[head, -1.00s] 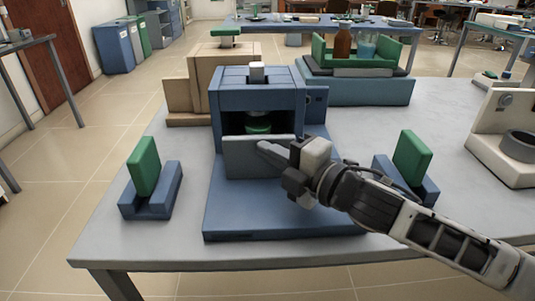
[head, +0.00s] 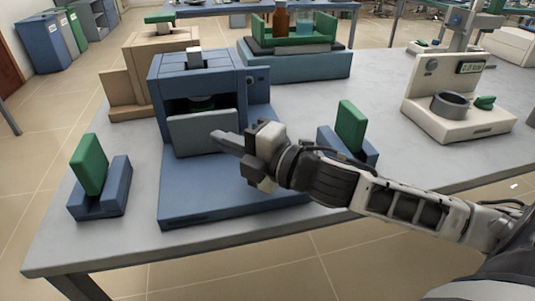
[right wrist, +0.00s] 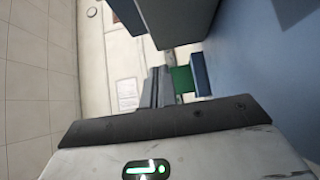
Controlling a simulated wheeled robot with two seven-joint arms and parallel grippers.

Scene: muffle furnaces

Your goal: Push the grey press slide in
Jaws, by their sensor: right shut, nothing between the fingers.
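The blue press (head: 170,72) stands on the table with its grey slide (head: 195,135) across the front opening. In the right wrist view, the shut fingers (right wrist: 157,75) are near a grey slab (right wrist: 175,20) that looks like the slide. I cannot tell whether they touch it. My left gripper is not in view.
Blue holders with green plates stand left (head: 90,165) and right (head: 350,128) of the press. A cream device (head: 450,100) with a grey ring stands at the right. A tan press (head: 140,60) and a blue stand (head: 295,65) with bottles are behind. The table between is clear.

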